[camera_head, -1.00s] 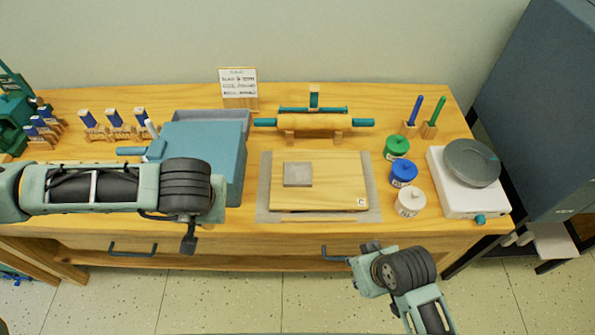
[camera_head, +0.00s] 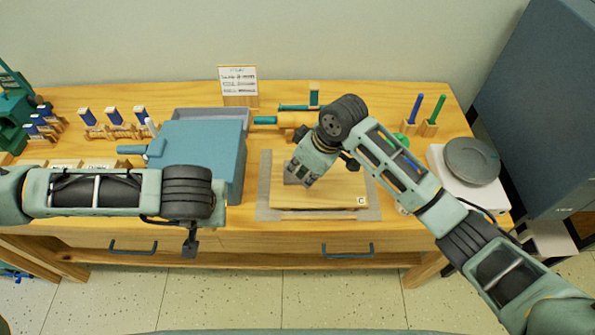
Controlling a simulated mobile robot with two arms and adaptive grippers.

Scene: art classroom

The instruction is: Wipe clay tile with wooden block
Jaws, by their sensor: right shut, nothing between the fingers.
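The grey square clay tile (camera_head: 289,179) lies on the wooden board (camera_head: 335,196) at mid table, mostly covered by my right gripper. My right gripper (camera_head: 300,180) points down over the tile, shut and empty; whether it touches the tile cannot be told. My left gripper (camera_head: 190,243) is a small dark shape under the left wrist, in front of the table edge; its fingers are not clear. I cannot surely pick out the wooden block; a small teal-and-wood piece (camera_head: 314,94) stands behind the rolling pin.
The rolling pin (camera_head: 290,120) is partly behind my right arm. A blue box (camera_head: 205,150) stands left of the board. The jars are mostly hidden by my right arm. A white scale (camera_head: 480,195) stands at the right. A sign (camera_head: 238,83) stands at the back.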

